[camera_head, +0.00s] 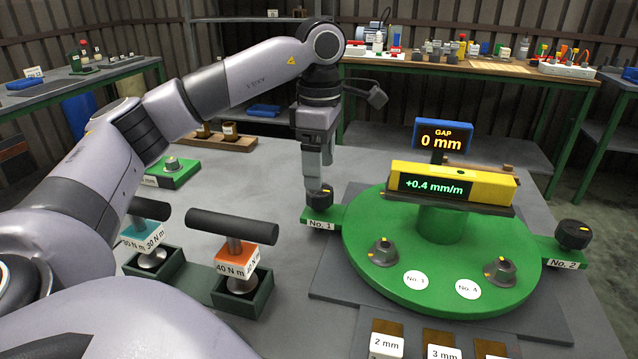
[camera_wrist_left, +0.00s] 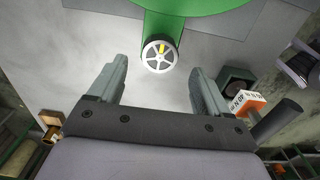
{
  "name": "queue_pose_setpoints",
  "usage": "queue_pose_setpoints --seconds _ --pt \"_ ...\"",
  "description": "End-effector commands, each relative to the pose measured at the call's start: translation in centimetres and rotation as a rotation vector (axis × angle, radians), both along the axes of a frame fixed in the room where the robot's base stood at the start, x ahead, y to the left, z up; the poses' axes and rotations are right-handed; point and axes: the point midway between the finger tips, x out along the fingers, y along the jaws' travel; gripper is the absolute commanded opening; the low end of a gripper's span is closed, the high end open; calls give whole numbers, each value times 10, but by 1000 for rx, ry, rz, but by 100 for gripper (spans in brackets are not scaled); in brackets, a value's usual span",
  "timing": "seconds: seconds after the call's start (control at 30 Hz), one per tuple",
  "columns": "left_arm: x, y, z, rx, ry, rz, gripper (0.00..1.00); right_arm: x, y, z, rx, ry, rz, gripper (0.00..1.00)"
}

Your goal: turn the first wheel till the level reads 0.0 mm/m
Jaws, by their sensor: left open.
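The first wheel (camera_head: 319,198), a dark knob with a yellow mark, sits on a green tab labelled No. 1 at the left of the round green base (camera_head: 440,290). The yellow level (camera_head: 490,182) on top reads +0.4 mm/m on its display (camera_head: 435,187). My left gripper (camera_head: 318,182) points down just above the first wheel and partly covers it. In the left wrist view the spoked wheel (camera_wrist_left: 159,57) lies between the lines of the open fingers (camera_wrist_left: 160,72), with clear room on both sides. I cannot tell the exact height between them. My right gripper is not in view.
A second wheel (camera_head: 573,235) labelled No. 2 stands at the right. A sign (camera_head: 441,137) reads GAP 0 mm. Torque tools with orange (camera_head: 236,257) and teal labels stand left of the base. Labelled blocks lie in front.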

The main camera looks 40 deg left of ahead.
Motion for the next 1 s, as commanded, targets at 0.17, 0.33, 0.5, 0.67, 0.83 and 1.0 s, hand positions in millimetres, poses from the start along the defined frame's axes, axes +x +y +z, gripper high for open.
queue_pose_setpoints --seconds 0.17,0.33,0.5,0.67,0.83,1.0 --pt "-1 1 -30 1 3 1 78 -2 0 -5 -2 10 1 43" --pt "-1 0 -45 0 1 1 78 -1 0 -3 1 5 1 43" --pt "0 0 -49 0 0 1 78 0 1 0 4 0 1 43" --pt "0 0 -49 0 0 1 75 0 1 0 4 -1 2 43" --pt "0 0 -49 1 0 0 22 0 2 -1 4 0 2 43" --pt "-1 0 -49 0 1 -3 22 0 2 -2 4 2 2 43"
